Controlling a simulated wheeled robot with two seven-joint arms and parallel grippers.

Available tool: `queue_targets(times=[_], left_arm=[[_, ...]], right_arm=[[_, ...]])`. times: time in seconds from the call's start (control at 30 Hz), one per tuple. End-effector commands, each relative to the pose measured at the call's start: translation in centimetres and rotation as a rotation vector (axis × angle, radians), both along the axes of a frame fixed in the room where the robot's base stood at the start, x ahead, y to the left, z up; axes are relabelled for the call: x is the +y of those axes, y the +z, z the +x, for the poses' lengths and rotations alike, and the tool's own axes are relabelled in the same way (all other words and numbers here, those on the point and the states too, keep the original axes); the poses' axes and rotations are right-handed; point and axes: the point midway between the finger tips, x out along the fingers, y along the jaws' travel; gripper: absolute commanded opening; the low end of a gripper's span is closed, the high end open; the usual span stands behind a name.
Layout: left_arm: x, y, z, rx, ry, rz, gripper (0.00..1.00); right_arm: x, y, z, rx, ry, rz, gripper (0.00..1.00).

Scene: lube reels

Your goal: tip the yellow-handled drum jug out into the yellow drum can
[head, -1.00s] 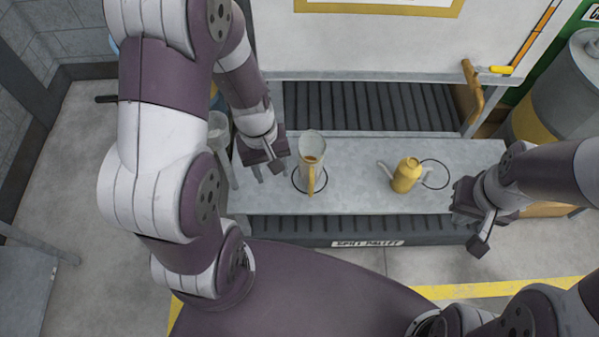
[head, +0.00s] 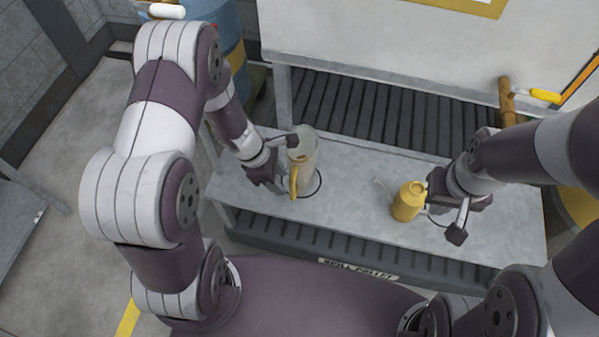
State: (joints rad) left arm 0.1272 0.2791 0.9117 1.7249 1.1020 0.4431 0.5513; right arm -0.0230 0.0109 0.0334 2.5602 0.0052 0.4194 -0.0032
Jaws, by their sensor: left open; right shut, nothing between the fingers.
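The drum jug (head: 306,154) is a pale, see-through vessel with a yellow handle (head: 293,181) facing me. It stands upright on the grey bench inside a dark ring mark. My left gripper (head: 280,160) is open at the jug's left side, one finger by its rim and the other lower to the left. I cannot tell whether they touch it. The yellow drum can (head: 408,203) stands upright to the right, its thin grey spout pointing up left. My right gripper (head: 457,230) is shut and empty, just right of the can; contact is unclear.
The grey bench (head: 352,205) is clear between jug and can. A dark ribbed grate lies behind it, under a white panel (head: 400,50). A yellow-handled tool (head: 545,95) is at the back right. A blue drum (head: 226,30) stands at the back left.

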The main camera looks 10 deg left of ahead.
Motion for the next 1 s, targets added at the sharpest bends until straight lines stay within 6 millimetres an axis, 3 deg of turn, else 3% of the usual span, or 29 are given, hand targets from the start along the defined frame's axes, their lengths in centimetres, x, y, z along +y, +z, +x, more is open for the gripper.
queue_targets(times=[0.23, 0.53, 0.7, 1.0], left_arm=[[-2.1, -4.1, 0.5, 0.001, -0.004, 0.0, 0.47], [-2.5, -4.6, 0.6, -0.001, -0.002, 0.0, 0.47], [-2.5, -4.6, 0.6, -0.001, -0.002, 0.0, 0.0], [-2.5, -4.5, 0.6, -0.002, -0.002, 0.0, 0.0]], right_arm=[[0.0, -2.3, 0.0, 0.0, 0.0, 0.0, 0.0], [0.0, -2.3, 0.0, -0.001, 0.0, 0.0, 0.0], [0.0, -2.3, 0.0, -0.001, 0.0, 0.0, 0.0], [0.0, -2.3, 0.0, 0.0, 0.0, 0.0, 0.0]])
